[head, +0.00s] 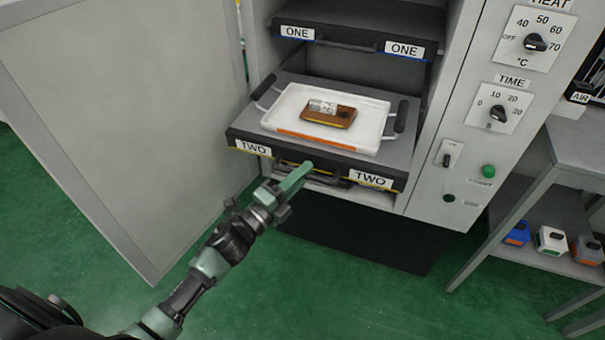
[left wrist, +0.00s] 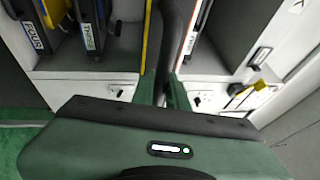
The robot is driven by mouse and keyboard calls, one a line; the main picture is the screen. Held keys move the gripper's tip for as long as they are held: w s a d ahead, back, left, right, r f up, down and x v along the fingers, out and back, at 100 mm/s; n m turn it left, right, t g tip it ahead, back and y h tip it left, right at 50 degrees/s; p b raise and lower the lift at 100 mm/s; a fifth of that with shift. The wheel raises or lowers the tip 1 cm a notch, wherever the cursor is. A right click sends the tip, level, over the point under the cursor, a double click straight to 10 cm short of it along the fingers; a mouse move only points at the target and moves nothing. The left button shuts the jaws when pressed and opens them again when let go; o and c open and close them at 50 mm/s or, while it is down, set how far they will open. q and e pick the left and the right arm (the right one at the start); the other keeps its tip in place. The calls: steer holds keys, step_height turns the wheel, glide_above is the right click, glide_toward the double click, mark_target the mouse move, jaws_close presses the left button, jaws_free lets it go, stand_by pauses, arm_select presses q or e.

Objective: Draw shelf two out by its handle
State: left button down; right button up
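Shelf two (head: 405,116) is a dark grey shelf with TWO labels and a yellow strip on its front. It stands out from the cabinet, well forward of shelf one. Its black bar handle (head: 332,180) runs below the front edge, between the labels. My left gripper (head: 297,176) is at the left part of this handle. In the left wrist view its green fingers (left wrist: 165,92) lie close on both sides of the dark handle bar (left wrist: 168,45) and look shut on it. The fingertips are partly hidden. My right gripper is not in view.
A white tray (head: 279,120) with a brown object (head: 330,117) rests on shelf two. Shelf one (head: 352,22) is above. The open cabinet door (head: 115,110) stands left of my arm. A side table (head: 572,152) is at the right. Green floor lies in front.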

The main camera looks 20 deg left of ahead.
arm_select(q)
steer(key=c, duration=1.4)
jaws_free()
steer(key=v, duration=0.7)
steer(key=shift+s+a, duration=0.15)
steer(key=shift+s, duration=0.2)
steer(key=shift+f, duration=0.1)
